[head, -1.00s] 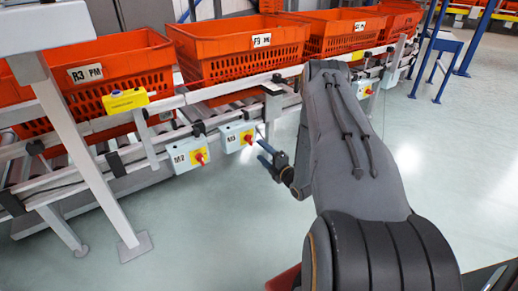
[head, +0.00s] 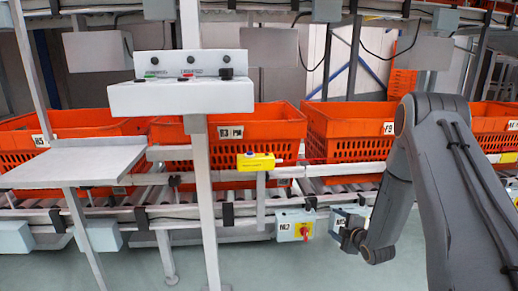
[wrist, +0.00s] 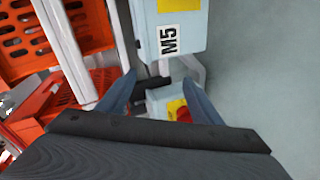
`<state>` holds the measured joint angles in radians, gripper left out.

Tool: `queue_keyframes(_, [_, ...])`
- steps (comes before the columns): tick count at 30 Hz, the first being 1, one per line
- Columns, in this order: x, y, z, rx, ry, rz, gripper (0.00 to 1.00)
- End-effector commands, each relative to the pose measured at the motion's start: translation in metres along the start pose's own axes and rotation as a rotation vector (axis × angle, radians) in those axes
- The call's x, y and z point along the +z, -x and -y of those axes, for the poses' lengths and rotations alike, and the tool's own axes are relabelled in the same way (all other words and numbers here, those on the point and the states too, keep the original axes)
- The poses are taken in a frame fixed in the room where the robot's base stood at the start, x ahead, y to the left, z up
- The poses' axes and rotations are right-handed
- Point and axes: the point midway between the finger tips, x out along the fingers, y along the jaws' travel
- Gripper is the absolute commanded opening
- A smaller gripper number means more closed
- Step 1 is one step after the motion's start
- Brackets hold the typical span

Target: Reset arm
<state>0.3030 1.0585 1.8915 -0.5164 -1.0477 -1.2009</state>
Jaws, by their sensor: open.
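My arm (head: 465,190) reaches up along the right of the head view, and its forearm folds down in front of the conveyor. My gripper (wrist: 160,98) shows in the wrist view with its two blue-grey fingers spread apart and nothing between them. In the head view the gripper end is small and partly merged with a grey control box (head: 346,217) behind it. In the wrist view a box marked M5 (wrist: 170,35) and a box with a red knob (wrist: 179,110) lie beyond the fingers. I cannot tell the distance to them.
Orange totes (head: 340,122) stand in a row on the roller conveyor (head: 150,195). A white control panel (head: 180,97) on a post and a grey shelf (head: 75,160) stand at the front left. A yellow box (head: 257,162) sits on the rail. Floor in front is clear.

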Motion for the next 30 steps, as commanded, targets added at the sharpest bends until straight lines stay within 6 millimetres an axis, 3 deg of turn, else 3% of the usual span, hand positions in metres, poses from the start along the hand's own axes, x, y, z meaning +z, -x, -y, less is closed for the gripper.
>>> queue_keyframes(1, [-0.029, -0.001, -0.010, -0.042, -0.030, -0.002, 0.59])
queue_keyframes(7, [-0.124, 0.018, -0.021, -0.229, -0.201, 0.054, 0.59])
queue_keyframes(14, [-0.229, 0.081, -0.015, -0.434, -0.397, 0.160, 0.59])
queue_keyframes(20, [-0.307, 0.169, 0.002, -0.603, -0.557, 0.284, 0.59])
queue_keyframes(24, [-0.349, 0.244, 0.020, -0.717, -0.657, 0.390, 0.59])
queue_keyframes(30, [-0.381, 0.339, 0.043, -0.843, -0.749, 0.534, 0.59])
